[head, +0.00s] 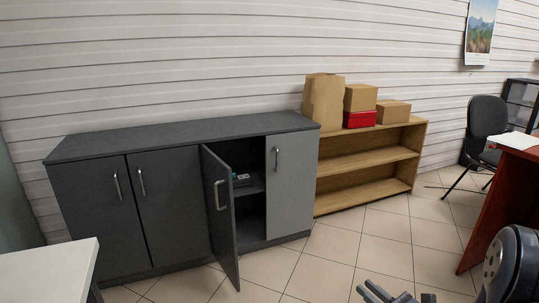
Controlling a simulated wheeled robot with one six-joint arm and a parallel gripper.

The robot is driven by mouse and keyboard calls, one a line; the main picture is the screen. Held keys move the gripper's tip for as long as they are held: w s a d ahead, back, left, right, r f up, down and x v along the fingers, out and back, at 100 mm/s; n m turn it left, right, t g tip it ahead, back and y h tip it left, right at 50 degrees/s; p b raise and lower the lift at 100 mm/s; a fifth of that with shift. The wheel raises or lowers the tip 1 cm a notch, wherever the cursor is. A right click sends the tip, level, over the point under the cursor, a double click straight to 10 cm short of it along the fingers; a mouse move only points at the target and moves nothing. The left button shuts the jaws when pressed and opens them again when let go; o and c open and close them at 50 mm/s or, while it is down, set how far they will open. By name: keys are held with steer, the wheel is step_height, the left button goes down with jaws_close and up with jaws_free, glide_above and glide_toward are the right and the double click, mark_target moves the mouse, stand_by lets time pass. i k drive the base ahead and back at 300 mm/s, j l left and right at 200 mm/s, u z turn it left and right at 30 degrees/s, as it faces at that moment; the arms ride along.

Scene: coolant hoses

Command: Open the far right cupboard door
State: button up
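The far right cupboard door (291,190) is a lighter grey panel and looks shut. Its upright silver handle (277,159) is near its upper left edge. The door to its left (222,220) stands open, swung out into the room, with its own handle (219,195) showing. The dark grey cupboard (180,137) stands against the wall. My gripper (398,294) shows only in part at the bottom edge, well in front and to the right of the cupboard, apart from the door. Its finger opening is not clear.
A small item (240,178) lies on a shelf inside the open section. A wooden shelf unit (370,163) with boxes stands to the right of the cupboard. Tiled floor (340,245) is clear in front. A white table (50,270) is at lower left, a red-brown desk (500,200) at right.

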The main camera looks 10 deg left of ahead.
mark_target(291, 157)
steer(key=i+j, duration=0.35)
steer(key=i, duration=0.15)
steer(key=i+j, duration=0.35)
steer(key=i, duration=0.2)
steer(key=i+j, duration=0.75)
steer(key=i, duration=0.25)
steer(key=u, duration=0.05)
